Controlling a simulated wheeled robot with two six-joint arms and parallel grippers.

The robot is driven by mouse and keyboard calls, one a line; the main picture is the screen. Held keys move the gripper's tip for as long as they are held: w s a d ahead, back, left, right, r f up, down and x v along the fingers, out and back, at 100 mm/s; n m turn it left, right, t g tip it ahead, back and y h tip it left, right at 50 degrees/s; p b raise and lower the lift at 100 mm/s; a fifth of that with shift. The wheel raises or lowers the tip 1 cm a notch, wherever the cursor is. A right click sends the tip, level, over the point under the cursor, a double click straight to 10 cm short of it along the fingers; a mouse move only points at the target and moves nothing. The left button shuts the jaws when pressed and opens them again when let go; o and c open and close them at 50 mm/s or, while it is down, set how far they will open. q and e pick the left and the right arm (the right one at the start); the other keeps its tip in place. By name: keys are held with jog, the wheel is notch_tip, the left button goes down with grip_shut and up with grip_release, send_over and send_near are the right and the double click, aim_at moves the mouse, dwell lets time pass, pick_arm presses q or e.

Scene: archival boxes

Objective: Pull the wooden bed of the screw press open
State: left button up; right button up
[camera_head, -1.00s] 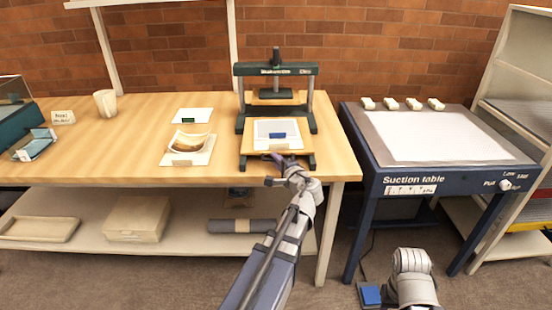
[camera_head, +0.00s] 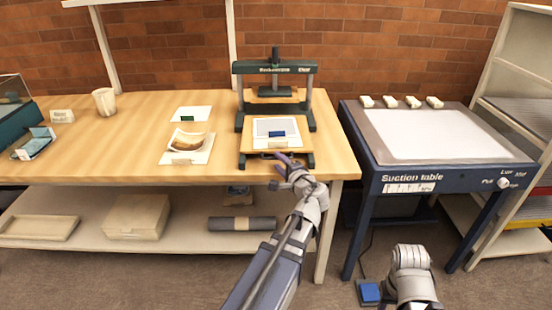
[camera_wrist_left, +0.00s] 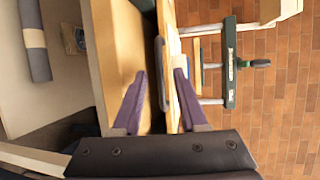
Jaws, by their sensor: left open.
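The screw press (camera_head: 274,69) stands near the right end of the wooden table, with a dark green frame and a screw on top. Its wooden bed (camera_head: 251,137) lies low between the rails and carries a white sheet and a small blue block. In the left wrist view a grey handle bar (camera_wrist_left: 161,76) lies between the purple fingers. My left gripper (camera_head: 284,160) is at the front edge of the bed. Its fingers are apart and also show in the left wrist view (camera_wrist_left: 160,70). I cannot tell if either finger touches the bar.
The suction table (camera_head: 378,150) stands right of the wooden table (camera_head: 90,160), with a gap between. A bowl-like piece on a white sheet (camera_head: 187,157) and a cup (camera_head: 104,101) are to the left. A shelf below holds a box (camera_head: 139,216) and a grey roll (camera_head: 242,224).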

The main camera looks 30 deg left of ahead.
pick_arm(q)
jog(key=shift+p+v, duration=0.3)
jog(key=shift+v, duration=1.9)
jog(key=shift+r, duration=0.1)
jog(key=s+d+r+n+g+h+p, duration=0.1)
jog(key=s+d+g+h+p, duration=0.2)
jog(key=s+d+p, duration=0.3)
jog(key=s+d+r+n+g+h+p, duration=0.1)
jog(key=s+d+g+h+p, duration=0.2)
jog(key=d, duration=1)
jog(key=s+d+r+n+g+h+p, duration=0.1)
jog(key=s+d+n+g+h+p, duration=0.1)
jog(key=s+d+h+p, duration=0.3)
jog(key=s+d+g+p, duration=0.1)
jog(key=s+d+p, duration=0.3)
jog(key=p, duration=0.3)
jog(key=shift+d+g+h, duration=0.25)
jog(key=shift+g+h, duration=0.05)
jog(key=shift+h, duration=0.1)
